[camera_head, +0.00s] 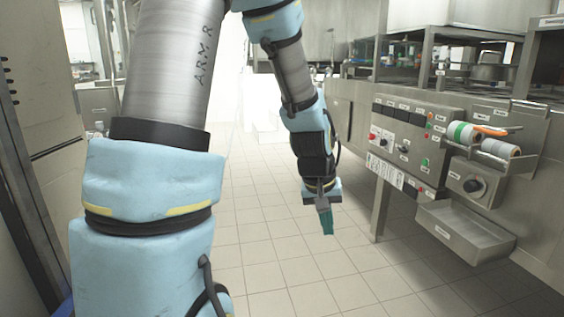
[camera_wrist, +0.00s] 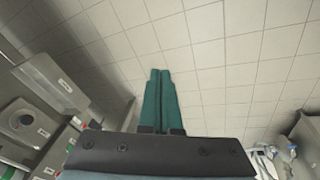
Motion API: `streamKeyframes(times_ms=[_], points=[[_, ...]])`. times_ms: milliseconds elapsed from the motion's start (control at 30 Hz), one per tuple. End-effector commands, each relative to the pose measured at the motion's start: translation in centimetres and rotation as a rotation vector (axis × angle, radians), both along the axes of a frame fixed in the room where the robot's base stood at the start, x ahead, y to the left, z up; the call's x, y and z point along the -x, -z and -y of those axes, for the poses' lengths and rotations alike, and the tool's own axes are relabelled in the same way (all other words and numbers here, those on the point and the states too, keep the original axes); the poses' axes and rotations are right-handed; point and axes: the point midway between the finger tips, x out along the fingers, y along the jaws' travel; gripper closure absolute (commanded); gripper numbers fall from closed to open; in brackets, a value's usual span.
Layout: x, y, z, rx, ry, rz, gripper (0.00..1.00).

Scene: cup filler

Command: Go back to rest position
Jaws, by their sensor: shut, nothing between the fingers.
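My gripper (camera_head: 326,221) hangs over the tiled aisle floor in the head view, left of the steel machine, with its fingers pointing down. In the wrist view its two green fingers (camera_wrist: 160,74) lie together, shut, with nothing between them. Only bare floor tiles show beyond the fingertips. My arm bends down from the top of the head view and touches nothing that I can see.
The steel machine (camera_head: 448,185) stands at right, with a control panel (camera_head: 409,142), tape rolls (camera_head: 500,148) and an empty-looking steel tray (camera_head: 466,234). The tray also shows in the wrist view (camera_wrist: 48,82). The tiled floor (camera_head: 270,262) is clear.

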Motion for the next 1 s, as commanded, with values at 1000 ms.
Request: streamKeyframes(times_ms=[1000], points=[[4.9, -17.9, -19.8, -0.191, -0.132, -0.050, 1.00]])
